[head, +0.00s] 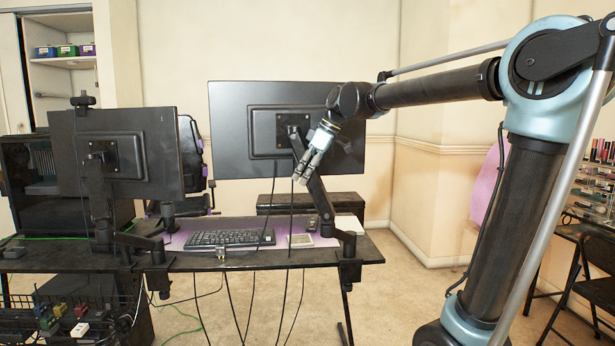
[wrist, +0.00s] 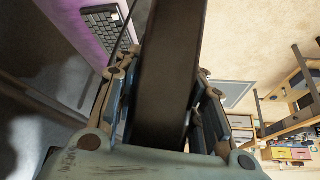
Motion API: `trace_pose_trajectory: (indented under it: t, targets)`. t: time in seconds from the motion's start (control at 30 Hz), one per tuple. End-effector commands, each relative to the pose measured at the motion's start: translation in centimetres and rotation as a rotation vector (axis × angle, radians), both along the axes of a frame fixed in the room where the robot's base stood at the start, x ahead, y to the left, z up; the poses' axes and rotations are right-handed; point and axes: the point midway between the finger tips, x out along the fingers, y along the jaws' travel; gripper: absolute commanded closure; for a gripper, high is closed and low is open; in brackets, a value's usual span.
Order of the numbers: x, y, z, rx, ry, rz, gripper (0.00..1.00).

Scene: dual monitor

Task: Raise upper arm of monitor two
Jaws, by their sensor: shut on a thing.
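Two monitors stand on the desk, seen from behind in the head view. The right monitor (head: 232,122) is held by a black arm whose upper link (head: 319,196) slants from the monitor's back down to a joint near the desk's right edge. The left monitor (head: 160,150) sits on its own black arm (head: 100,205). My gripper (head: 306,172) is at the upper part of the right monitor's upper link. In the wrist view my gripper (wrist: 165,110) has its fingers on both sides of this dark link (wrist: 168,60), shut on it. The fingertips are partly hidden there.
The desk (head: 200,262) carries a keyboard (head: 230,238) and a small pale pad (head: 300,240). Cables hang in front of its edge. A chair (head: 195,160) stands behind. Open floor (head: 410,290) lies right of the desk, with a shelf of small items (head: 597,180) farther right.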

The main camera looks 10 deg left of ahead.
Motion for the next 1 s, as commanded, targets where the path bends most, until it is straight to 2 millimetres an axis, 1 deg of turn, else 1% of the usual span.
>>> trace_pose_trajectory:
  t: [0.33,0.37,0.4,0.43,0.47,0.83,0.93,1.0]
  targets:
    - [0.0,-0.3,0.0,-0.003,0.0,-0.002,1.0]
    - [0.0,-0.3,0.0,-0.004,0.0,-0.002,0.61]
    - [0.0,-0.3,0.0,-0.004,-0.001,-0.003,0.52]
    - [0.0,-0.3,0.0,-0.003,0.0,-0.002,0.45]
    - [0.0,-0.2,0.0,-0.003,0.0,-0.001,0.42]
    - [-0.2,0.0,0.1,0.0,0.001,0.003,0.42]
    - [-0.2,-0.2,0.8,0.0,0.001,0.003,0.42]
    - [-0.2,-0.7,1.5,0.0,0.001,0.002,0.42]
